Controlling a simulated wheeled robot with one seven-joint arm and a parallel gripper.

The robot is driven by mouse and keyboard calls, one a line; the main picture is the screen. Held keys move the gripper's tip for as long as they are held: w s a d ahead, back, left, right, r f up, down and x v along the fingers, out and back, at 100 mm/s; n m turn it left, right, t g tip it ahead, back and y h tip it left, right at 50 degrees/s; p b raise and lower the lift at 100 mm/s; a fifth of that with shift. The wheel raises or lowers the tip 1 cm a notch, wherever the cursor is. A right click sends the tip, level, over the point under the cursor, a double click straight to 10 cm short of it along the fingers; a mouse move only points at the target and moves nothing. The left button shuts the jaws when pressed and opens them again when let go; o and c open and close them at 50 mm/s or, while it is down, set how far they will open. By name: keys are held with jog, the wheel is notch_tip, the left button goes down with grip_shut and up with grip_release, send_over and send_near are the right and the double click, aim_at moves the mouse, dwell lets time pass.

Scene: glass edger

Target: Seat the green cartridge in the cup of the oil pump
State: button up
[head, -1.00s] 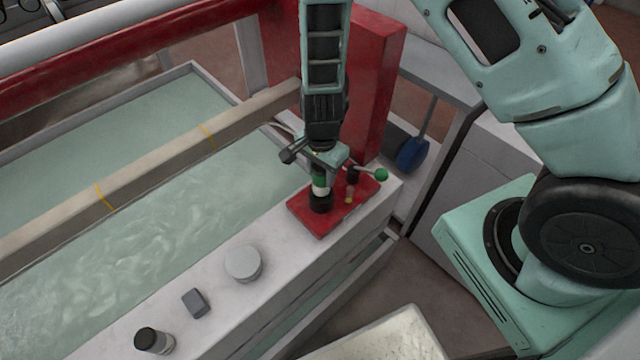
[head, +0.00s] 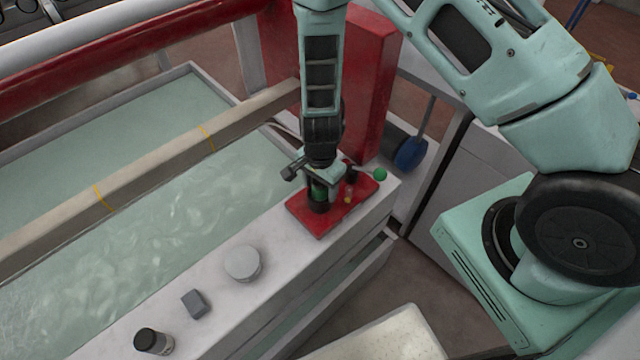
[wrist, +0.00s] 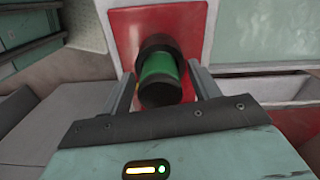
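The green cartridge (wrist: 158,68) has a dark end cap and stands in the black cup (wrist: 157,43) of the red-based oil pump. In the head view, the cartridge's green band (head: 318,194) shows just above the cup (head: 319,207); its lower part is hidden inside. My gripper (head: 322,188) is down over the cartridge. In the wrist view, my gripper's fingers (wrist: 162,76) stand on either side of the cartridge, with a narrow gap on each side, so they look open. The pump's red base (head: 306,221) sits on the ledge corner.
A green-knobbed lever (head: 380,174) is close to the right of my gripper. A round grey puck (head: 243,263), a small grey block (head: 195,303) and a dark-capped bottle (head: 152,341) stand along the ledge. A red post (head: 372,90) rises behind the pump. The water trough (head: 190,200) lies left.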

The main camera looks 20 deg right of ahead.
notch_tip(320, 180, up, 11)
jog(key=shift+r, duration=0.1)
jog(key=s+a+r+n+y, duration=0.1)
jog(key=s+a+r+n, duration=0.35)
jog(key=r, duration=0.25)
jog(key=s+a+r+n+y, duration=0.1)
jog(key=s+a+r+n, duration=0.3)
jog(key=s+r+n, duration=0.25)
jog(key=s+d+r+n+h, duration=0.1)
jog(key=s+d+r+n, duration=0.1)
jog(key=s+r+n, duration=0.5)
jog(key=shift+s+d+r+n, duration=0.15)
jog(key=shift+s+n, duration=0.9)
jog(key=shift+n, duration=0.15)
